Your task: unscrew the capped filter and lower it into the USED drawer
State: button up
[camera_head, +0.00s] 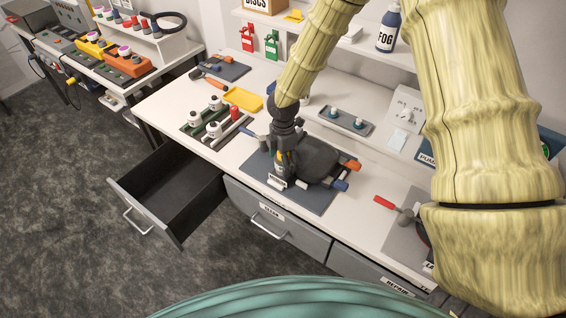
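My gripper (281,162) points down at the bench, at the left side of a dark grey pump-like body (318,158) on a blue-grey mat. A small yellowish piece shows between or just behind its fingers. I cannot tell whether this is the capped filter or whether the fingers are closed on it. A small white label plate (277,183) stands just below the fingers. An open drawer (165,193) sticks out at the bench's front left. Its dark inside looks empty, and I cannot read a label on it.
Two closed drawers, one (272,222) with a label and handle, lie to the right of the open one. White bottles on a rack (190,126) and a yellow tray (243,99) stand left of the mat. A red-handled tool (385,203) lies to the right. My arm hides the bench's right side.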

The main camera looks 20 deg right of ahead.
jog(key=m+b, duration=0.1)
jog(key=m, duration=1.9)
jog(key=shift+m, duration=0.3)
jog(key=m+p, duration=0.1)
jog(key=m, duration=0.3)
jog(key=shift+r, duration=0.1)
jog(key=m, duration=0.3)
